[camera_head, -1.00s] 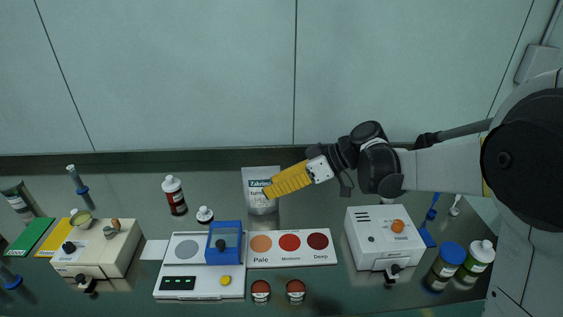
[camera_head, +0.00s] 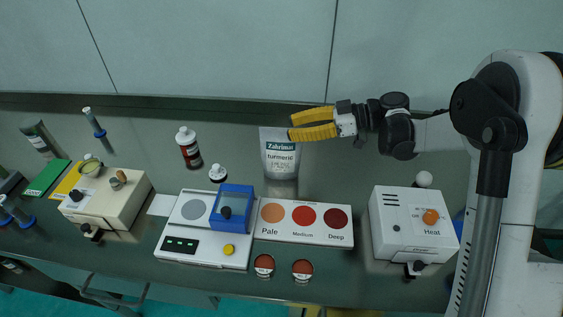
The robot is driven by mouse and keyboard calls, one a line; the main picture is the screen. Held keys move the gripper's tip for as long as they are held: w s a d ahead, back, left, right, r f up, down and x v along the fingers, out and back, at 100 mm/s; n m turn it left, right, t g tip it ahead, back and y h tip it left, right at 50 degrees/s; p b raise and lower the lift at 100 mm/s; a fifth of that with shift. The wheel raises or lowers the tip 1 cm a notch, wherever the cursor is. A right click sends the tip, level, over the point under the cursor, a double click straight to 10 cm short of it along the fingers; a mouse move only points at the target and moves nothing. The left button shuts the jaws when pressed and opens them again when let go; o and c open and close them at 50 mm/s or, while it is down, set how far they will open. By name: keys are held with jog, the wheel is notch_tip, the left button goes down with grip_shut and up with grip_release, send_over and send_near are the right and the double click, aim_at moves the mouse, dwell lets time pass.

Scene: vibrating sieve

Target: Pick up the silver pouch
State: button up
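The silver pouch (camera_head: 280,160), labelled "Zahrinas turmeric", stands upright on the bench behind the colour card. My gripper (camera_head: 291,127) has yellow fingers and reaches in from the right. Its fingertips are at the pouch's upper right edge in the picture. The two fingers show a gap between them, so the gripper is open. The pouch is not clearly between the fingers, and I cannot tell whether they touch it.
A colour card (camera_head: 270,236) lies in front of the pouch, beside a scale (camera_head: 193,251) with a blue box (camera_head: 233,201). A white heater box (camera_head: 405,245) stands right. A brown bottle (camera_head: 190,153) and a small white-capped bottle (camera_head: 217,174) stand left of the pouch.

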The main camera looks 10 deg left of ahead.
aim_at(267, 138)
jog(key=b+x, duration=0.3)
jog(key=x, duration=0.5)
jog(key=shift+a+f, duration=0.2)
jog(key=shift+f, duration=0.05)
jog(key=shift+d+r, duration=0.1)
grip_shut()
